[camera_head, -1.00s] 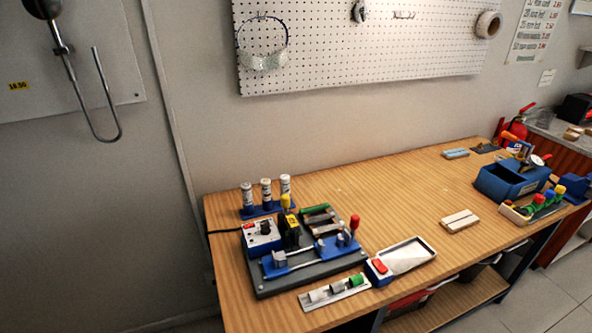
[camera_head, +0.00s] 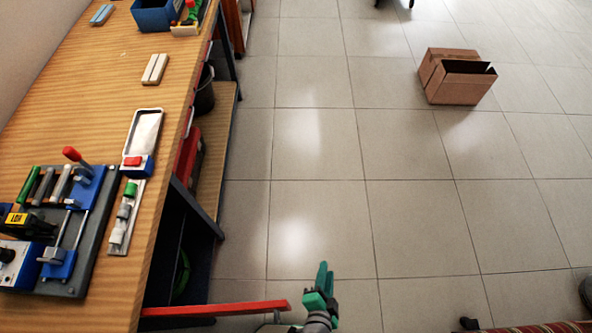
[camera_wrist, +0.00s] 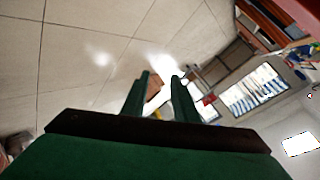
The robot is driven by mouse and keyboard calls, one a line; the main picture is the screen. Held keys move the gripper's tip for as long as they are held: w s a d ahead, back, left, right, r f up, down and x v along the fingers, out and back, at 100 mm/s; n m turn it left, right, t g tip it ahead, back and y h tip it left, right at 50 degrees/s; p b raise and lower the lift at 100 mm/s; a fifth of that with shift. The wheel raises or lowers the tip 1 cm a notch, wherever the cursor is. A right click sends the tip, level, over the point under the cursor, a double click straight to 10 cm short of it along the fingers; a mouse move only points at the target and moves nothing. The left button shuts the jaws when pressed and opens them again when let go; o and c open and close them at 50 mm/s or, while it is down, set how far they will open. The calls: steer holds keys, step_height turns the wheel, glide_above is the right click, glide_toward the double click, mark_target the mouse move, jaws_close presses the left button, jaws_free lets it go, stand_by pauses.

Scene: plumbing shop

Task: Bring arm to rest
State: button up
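My gripper (camera_head: 322,275) has green fingers and shows at the bottom middle of the head view, over the tiled floor and to the right of the workbench (camera_head: 115,100). In the wrist view the two green fingers (camera_wrist: 160,82) stand apart with a gap between them. Nothing is held in the gap; floor and a brown patch farther off show through it. The gripper touches nothing that I can see.
A dark fixture board (camera_head: 80,262) with blue clamps, a white tray (camera_head: 146,128) and a blue bin (camera_head: 152,14) are on the bench. A red bar (camera_head: 215,309) juts out near my gripper. An open cardboard box (camera_head: 455,82) stands on the floor. The middle floor is clear.

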steer(key=w+a+r+n+t+h, duration=0.15)
steer(key=r+n, duration=0.25)
steer(key=r, duration=0.5)
steer(key=w+r+n+t+h, duration=0.1)
steer(key=w+r+n+t, duration=0.2)
steer(key=r, duration=0.7)
steer(key=s+a+r+n+y, duration=0.2)
steer(key=s+a+n+y, duration=0.2)
steer(key=s, duration=0.6)
steer(key=shift+s+a+n, duration=0.2)
steer(key=shift+a+n, duration=0.5)
steer(key=shift+a, duration=0.45)
steer(key=shift+w+y, duration=0.1)
steer(key=shift+y, duration=0.15)
